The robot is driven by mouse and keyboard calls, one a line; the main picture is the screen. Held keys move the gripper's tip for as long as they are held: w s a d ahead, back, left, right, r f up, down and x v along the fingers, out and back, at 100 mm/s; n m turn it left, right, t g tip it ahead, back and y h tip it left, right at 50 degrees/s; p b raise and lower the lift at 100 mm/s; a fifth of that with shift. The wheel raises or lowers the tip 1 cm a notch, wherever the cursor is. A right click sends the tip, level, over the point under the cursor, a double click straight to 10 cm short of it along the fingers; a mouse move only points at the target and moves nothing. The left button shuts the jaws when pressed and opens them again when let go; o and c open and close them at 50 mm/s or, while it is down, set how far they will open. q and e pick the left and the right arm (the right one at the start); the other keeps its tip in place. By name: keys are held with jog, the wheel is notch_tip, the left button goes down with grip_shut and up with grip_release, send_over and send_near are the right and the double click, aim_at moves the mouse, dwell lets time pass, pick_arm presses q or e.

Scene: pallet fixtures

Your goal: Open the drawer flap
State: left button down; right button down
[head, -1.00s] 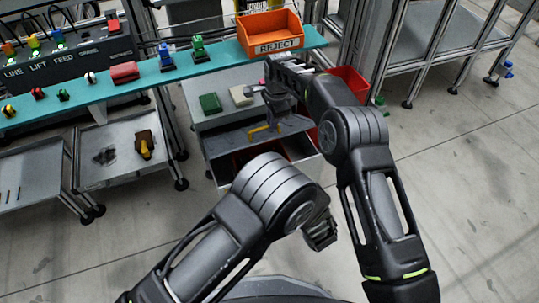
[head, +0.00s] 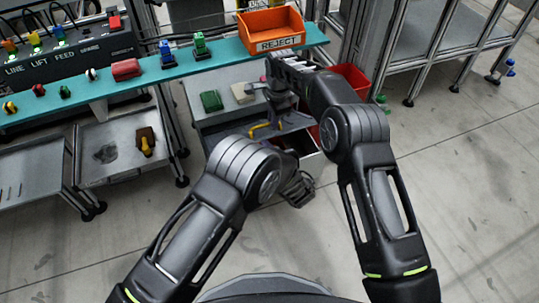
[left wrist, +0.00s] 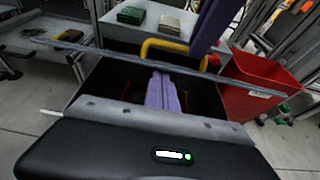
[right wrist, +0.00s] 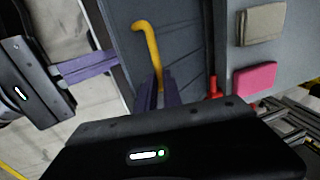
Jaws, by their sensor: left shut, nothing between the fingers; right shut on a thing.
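The yellow handle (head: 264,130) is on the grey flap (right wrist: 190,60) of the drawer unit below the teal shelf. My right gripper (right wrist: 158,98) is shut on this handle, and its purple fingers hide part of it. The handle also shows in the left wrist view (left wrist: 165,47), with a right finger across it. My left gripper (left wrist: 162,92) is shut and empty, its purple fingers together over the dark open drawer (left wrist: 120,78), apart from the handle. In the head view my left gripper (head: 298,190) is low, in front of the drawer, its fingertips hard to make out.
A green block (head: 211,101) and a beige block (head: 243,93) lie on top of the unit. A red bin (left wrist: 255,88) stands close on the right. Above is the teal shelf (head: 130,80) with an orange REJECT bin (head: 272,30).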

pick_arm(q)
jog(key=shift+r, duration=0.1)
jog(key=shift+w+a+r, duration=0.1)
jog(key=shift+w+r, duration=0.3)
jog(key=shift+r, duration=0.2)
jog(key=shift+w+a+r+g, duration=0.1)
jog(key=shift+r+g, duration=0.1)
jog(key=shift+g, duration=0.1)
pick_arm(e)
jog(key=shift+s+f, duration=0.1)
jog(key=shift+f, duration=0.05)
jog(key=c, duration=1.5)
grip_release()
pick_arm(q)
jog(key=shift+f, duration=0.15)
pick_arm(e)
jog(key=r, duration=0.4)
jog(key=s+r, duration=0.1)
jog(key=r, duration=0.3)
jog(key=s+r, duration=0.1)
jog(key=r, duration=0.3)
jog(key=shift+d, duration=0.35)
jog(key=shift+d, duration=0.1)
